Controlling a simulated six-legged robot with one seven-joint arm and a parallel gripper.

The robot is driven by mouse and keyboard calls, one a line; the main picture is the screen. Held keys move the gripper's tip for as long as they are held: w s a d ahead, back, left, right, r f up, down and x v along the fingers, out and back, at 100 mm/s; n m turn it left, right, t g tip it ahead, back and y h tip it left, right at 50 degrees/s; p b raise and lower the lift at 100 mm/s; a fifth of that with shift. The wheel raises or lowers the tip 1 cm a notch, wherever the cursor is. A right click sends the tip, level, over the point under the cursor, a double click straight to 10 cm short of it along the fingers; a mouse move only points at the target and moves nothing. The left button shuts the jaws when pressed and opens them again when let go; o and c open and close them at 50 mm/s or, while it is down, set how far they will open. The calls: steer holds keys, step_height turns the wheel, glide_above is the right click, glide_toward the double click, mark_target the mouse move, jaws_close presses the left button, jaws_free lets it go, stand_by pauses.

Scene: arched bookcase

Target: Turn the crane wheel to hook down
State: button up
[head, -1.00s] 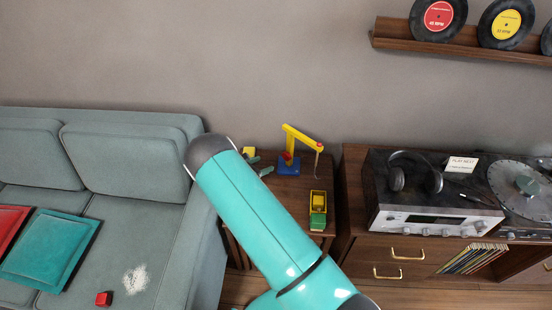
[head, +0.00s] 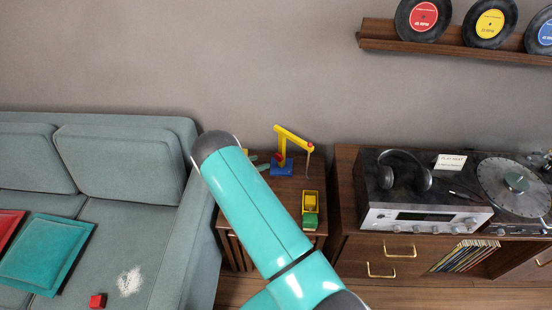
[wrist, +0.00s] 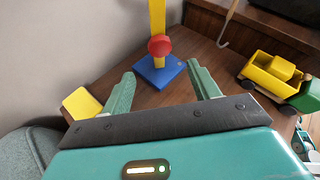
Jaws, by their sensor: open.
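The toy crane (head: 283,150) stands on the small wooden side table between the sofa and the record cabinet. It has a yellow mast and boom and a blue base. In the wrist view its red wheel (wrist: 160,46) sits low on the mast, just above the blue base (wrist: 160,71). The grey hook (wrist: 228,22) hangs at the right of the mast. My gripper (wrist: 164,84) is open and empty, its two green fingers pointing toward the crane base. The wheel lies beyond the fingertips, between them in the picture, and apart from them. In the head view my arm hides most of the gripper.
A yellow and green toy truck (wrist: 277,77) stands right of the crane on the table (head: 294,198). A yellow block (wrist: 82,103) lies beside the left finger. The sofa (head: 150,165) is at the left, the record cabinet (head: 345,215) at the right.

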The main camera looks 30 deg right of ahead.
mark_target(277, 158)
steer(key=x, duration=1.1)
steer(key=shift+w+d+f, duration=0.1)
steer(key=shift+d+f, duration=0.05)
steer(key=c, duration=1)
steer(key=shift+o, duration=0.2)
steer(key=shift+m+t+y, duration=0.5)
steer(key=shift+m+t, duration=0.6)
steer(key=shift+m, duration=0.4)
steer(key=o, duration=1)
steer(key=shift+c, duration=0.2)
steer(key=v, duration=1.4)
steer(key=shift+f, duration=0.1)
